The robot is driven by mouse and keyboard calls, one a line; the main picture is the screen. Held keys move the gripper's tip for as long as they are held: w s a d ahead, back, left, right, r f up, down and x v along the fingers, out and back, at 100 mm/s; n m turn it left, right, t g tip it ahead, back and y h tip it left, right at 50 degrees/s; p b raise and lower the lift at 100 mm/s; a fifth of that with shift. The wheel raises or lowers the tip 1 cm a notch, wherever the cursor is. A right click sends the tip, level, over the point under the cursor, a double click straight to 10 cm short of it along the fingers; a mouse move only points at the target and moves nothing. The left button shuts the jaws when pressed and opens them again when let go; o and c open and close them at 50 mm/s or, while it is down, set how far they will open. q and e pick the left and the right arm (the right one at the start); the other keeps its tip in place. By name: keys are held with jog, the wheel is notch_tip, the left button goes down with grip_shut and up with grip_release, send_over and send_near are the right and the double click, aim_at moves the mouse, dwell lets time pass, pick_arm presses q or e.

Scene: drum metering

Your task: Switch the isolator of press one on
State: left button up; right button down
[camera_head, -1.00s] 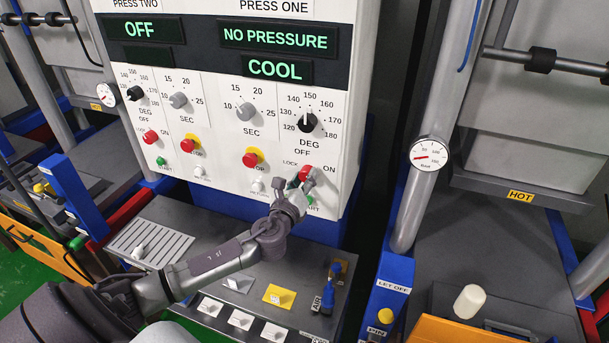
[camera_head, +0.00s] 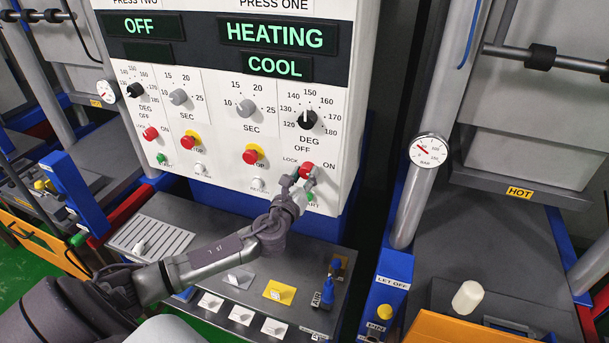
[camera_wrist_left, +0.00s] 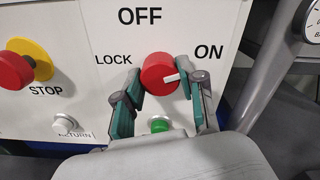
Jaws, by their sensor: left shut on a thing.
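The isolator of press one is a red knob (camera_head: 306,169) low on the white control panel, among the labels LOCK, OFF and ON. It shows large in the left wrist view (camera_wrist_left: 156,72), where its white mark points right, towards ON. My left gripper (camera_head: 302,181) is shut on the knob, with one finger on each side of it in the left wrist view (camera_wrist_left: 166,80). The display of press one (camera_head: 275,36) reads HEATING, with COOL on the smaller display (camera_head: 279,67) below it. My right gripper is not in view.
A green START button (camera_wrist_left: 160,125) sits just under the knob, and a red STOP button (camera_head: 253,154) is to its left. A grey bench (camera_head: 213,267) with several switches lies below the panel. A gauge post (camera_head: 415,200) stands to the right.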

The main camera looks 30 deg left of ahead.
pick_arm(q)
jog(key=o, duration=1.1)
jog(key=shift+o, duration=0.2)
jog(key=v, duration=1.2)
